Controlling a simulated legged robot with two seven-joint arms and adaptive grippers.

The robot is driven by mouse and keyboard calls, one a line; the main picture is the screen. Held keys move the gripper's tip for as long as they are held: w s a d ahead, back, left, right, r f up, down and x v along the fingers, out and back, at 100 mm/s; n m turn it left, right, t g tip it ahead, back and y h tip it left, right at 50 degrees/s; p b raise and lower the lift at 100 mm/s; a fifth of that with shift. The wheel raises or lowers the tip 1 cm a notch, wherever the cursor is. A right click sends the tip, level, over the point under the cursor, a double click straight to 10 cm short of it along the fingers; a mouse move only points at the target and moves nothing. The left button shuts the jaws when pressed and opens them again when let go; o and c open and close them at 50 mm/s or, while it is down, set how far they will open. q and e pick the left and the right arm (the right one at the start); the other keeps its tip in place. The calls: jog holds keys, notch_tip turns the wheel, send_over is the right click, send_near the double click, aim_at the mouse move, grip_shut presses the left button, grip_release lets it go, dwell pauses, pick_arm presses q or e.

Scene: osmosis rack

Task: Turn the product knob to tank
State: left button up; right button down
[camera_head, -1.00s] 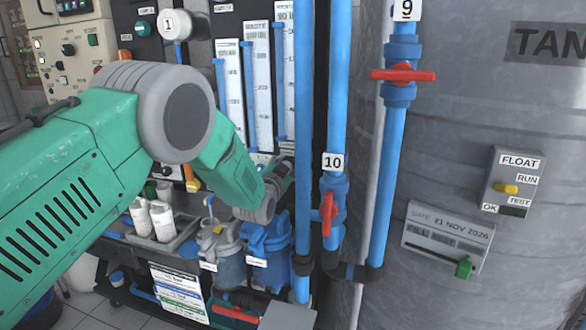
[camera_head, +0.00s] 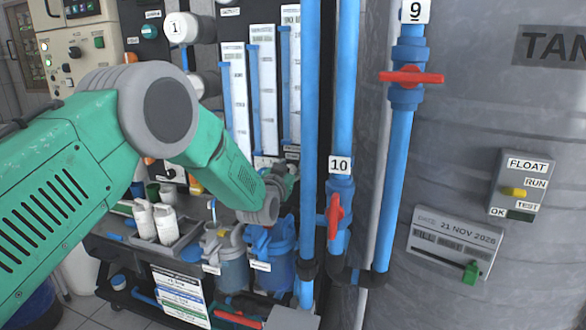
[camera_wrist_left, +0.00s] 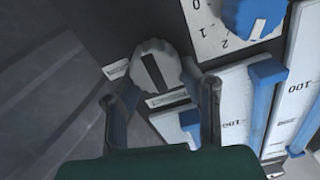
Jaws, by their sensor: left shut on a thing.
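The product knob (camera_wrist_left: 153,67) is light grey with a dark pointer bar, on a dark panel in the left wrist view. Small label plates sit at its upper left and below it; their text is too small to read. My left gripper (camera_wrist_left: 160,84) has its fingers on either side of the knob and is shut on it. The pointer bar is tilted slightly from upright in that view. In the head view my left gripper (camera_head: 284,178) reaches the panel below the flow meters, partly behind a blue pipe, and hides the knob. My right gripper is not in view.
A vertical blue pipe (camera_head: 311,120) stands close to the gripper's right. Red-handled valves 10 (camera_head: 335,215) and 9 (camera_head: 411,77) and a large grey tank (camera_head: 460,130) are further right. A blue knob (camera_wrist_left: 250,14) is near in the wrist view.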

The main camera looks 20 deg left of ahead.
pick_arm(q)
jog(key=shift+s+a+f+g, duration=0.15)
jog(key=shift+f, duration=0.45)
jog(key=shift+s+a+f+g, duration=0.15)
jog(key=shift+f, duration=0.45)
jog(key=o, duration=1.2)
jog(key=shift+c, duration=0.2)
jog(key=shift+w+a+f, duration=0.1)
jog(key=shift+w+a, duration=0.2)
jog(key=shift+w, duration=0.05)
jog(key=shift+s+r, duration=0.25)
jog(key=shift+r, duration=0.05)
jog(key=shift+s+d, duration=0.2)
jog(key=shift+s, duration=0.05)
jog(key=s, duration=1.1)
jog(key=shift+a+f, duration=0.3)
jog(key=shift+a, duration=0.15)
jog(key=shift+d, duration=0.15)
